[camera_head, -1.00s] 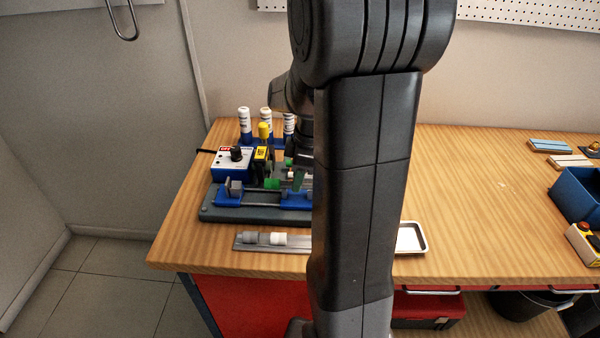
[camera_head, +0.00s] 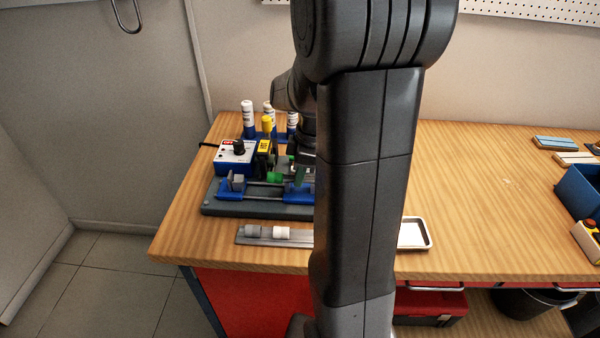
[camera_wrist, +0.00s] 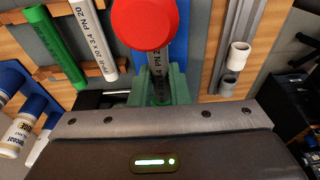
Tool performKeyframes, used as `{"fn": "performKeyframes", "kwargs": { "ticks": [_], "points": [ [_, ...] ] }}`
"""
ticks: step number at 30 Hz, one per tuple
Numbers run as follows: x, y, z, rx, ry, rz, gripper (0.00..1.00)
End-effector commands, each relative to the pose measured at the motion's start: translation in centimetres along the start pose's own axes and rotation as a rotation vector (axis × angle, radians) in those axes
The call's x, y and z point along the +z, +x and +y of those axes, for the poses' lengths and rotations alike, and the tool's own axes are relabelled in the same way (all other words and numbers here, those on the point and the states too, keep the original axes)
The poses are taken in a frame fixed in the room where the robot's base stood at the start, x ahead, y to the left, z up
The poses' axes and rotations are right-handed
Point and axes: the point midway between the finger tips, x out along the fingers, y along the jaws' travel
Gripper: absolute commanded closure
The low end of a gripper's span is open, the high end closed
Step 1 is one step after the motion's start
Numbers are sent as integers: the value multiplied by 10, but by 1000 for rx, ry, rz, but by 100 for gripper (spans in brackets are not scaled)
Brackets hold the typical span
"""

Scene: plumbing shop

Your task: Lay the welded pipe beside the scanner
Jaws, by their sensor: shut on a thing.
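My gripper (camera_wrist: 160,84) shows its green fingers in the wrist view. They are shut on a grey printed pipe (camera_wrist: 158,90), which I take for the welded pipe. A round red piece (camera_wrist: 142,22) covers part of this pipe's far stretch; I cannot tell whether they are joined. In the head view my arm hides most of the gripper, which is low over the blue and grey bench fixture (camera_head: 225,207). I cannot tell for sure which thing is the scanner; a pale device with a red-orange button (camera_head: 588,240) stands at the right edge.
A metal channel with grey and white fittings (camera_head: 280,233) lies at the bench front, and a white tray (camera_head: 413,246) right of it. A blue box (camera_head: 580,190) stands at the right. Capped bottles (camera_head: 248,118) stand behind the fixture. The bench right of my arm is largely clear.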

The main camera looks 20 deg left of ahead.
Motion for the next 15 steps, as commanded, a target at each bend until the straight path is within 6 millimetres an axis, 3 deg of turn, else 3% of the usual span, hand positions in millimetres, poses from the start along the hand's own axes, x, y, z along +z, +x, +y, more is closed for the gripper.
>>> {"fn": "performKeyframes", "kwargs": {
  "ticks": [15],
  "points": [
    [-8,-40,0,1,-1,-1,100]
  ]
}}
